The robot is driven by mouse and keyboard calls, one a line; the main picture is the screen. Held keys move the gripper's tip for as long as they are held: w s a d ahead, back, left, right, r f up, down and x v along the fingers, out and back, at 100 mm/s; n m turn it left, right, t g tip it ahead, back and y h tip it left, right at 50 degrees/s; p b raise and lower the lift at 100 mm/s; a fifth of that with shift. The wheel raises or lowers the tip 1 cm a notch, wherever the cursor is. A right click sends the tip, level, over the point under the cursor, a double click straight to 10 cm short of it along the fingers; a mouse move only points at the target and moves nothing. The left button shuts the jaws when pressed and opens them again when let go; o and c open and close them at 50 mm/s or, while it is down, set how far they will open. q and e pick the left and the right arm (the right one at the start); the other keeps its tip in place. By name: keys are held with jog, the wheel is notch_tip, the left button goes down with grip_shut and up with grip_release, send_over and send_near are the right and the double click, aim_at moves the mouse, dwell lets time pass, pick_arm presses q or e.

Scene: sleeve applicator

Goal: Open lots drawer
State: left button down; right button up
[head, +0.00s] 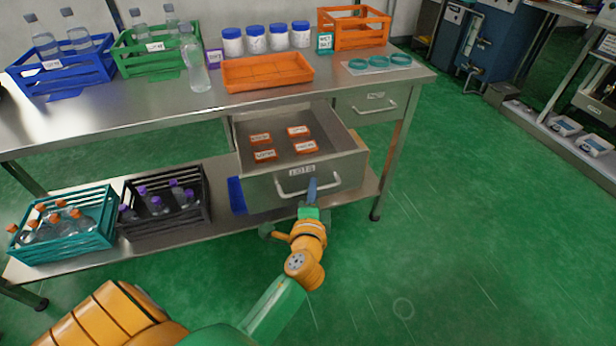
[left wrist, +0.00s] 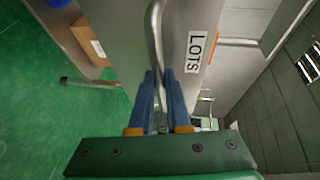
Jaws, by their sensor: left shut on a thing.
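The lots drawer (head: 265,193) under the steel table is pulled out, and its inside shows several orange labelled pieces (head: 306,147) lying on the bottom. Its front carries a LOTS label, which also shows in the left wrist view (left wrist: 195,52). The bar handle (head: 290,193) is on the drawer front. My left gripper (head: 312,188) is at the handle; in the left wrist view its blue fingers (left wrist: 161,90) are shut around the handle bar (left wrist: 154,40). My right gripper is in neither view.
A second drawer (head: 366,107) to the right is closed. The tabletop holds an orange tray (head: 267,72), white jars with blue lids (head: 254,40), and blue and green crates of bottles. The lower shelf holds a teal crate (head: 90,240) and a black crate (head: 200,198). The green floor in front is clear.

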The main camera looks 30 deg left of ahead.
pick_arm(q)
jog(key=shift+s+d, duration=0.45)
jog(key=shift+d, duration=0.05)
jog(key=c, duration=1.2)
grip_release()
jog(key=shift+o, duration=0.2)
jog(key=v, duration=0.7)
jog(key=shift+b, duration=0.35)
